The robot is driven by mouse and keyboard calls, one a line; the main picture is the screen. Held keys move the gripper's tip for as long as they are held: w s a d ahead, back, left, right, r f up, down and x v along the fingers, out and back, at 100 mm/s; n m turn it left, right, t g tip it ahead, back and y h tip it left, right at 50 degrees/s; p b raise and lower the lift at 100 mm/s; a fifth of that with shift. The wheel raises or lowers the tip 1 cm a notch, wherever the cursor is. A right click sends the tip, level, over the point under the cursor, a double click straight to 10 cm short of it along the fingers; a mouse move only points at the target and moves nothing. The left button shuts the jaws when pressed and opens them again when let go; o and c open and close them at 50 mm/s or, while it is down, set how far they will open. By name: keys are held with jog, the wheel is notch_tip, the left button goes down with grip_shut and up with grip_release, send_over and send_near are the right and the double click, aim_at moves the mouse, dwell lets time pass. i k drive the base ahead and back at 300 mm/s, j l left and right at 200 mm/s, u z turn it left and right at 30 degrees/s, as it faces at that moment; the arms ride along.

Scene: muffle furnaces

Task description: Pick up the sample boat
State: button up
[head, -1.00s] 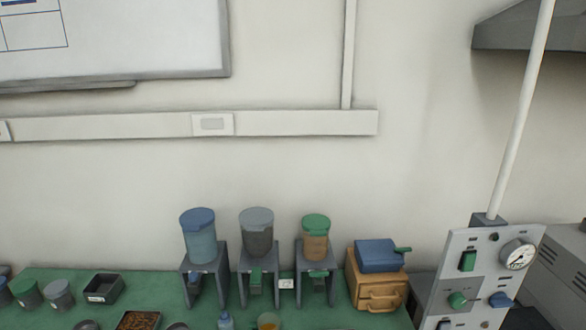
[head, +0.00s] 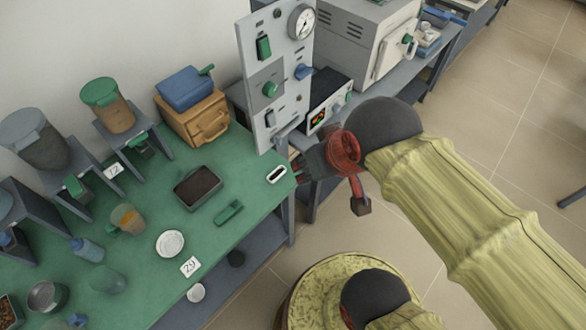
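A small white oval dish with a dark inside, which looks like the sample boat (head: 277,174), lies on the green table top near its right corner in the head view. My gripper (head: 300,170), dark with a red base, reaches in from the right at the end of my yellow-sleeved arm. Its tip is just right of the boat, seemingly apart from it. The fingers are small and partly hidden, so I cannot tell whether they are open or shut. The boat appears to rest on the table.
A grey control panel (head: 275,75) stands behind the boat. A dark tray of brown material (head: 198,188) and a green object (head: 228,213) lie to its left. A white dish (head: 170,243) and a card (head: 190,267) are nearer the front edge. Floor is open at right.

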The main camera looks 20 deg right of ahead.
aim_at(277, 173)
jog(key=i+l+u, duration=0.15)
jog(key=l+u, duration=0.15)
jog(key=u, duration=0.15)
jog(key=i+l+u, duration=0.1)
jog(key=l+u, duration=0.6)
jog(key=u, duration=0.2)
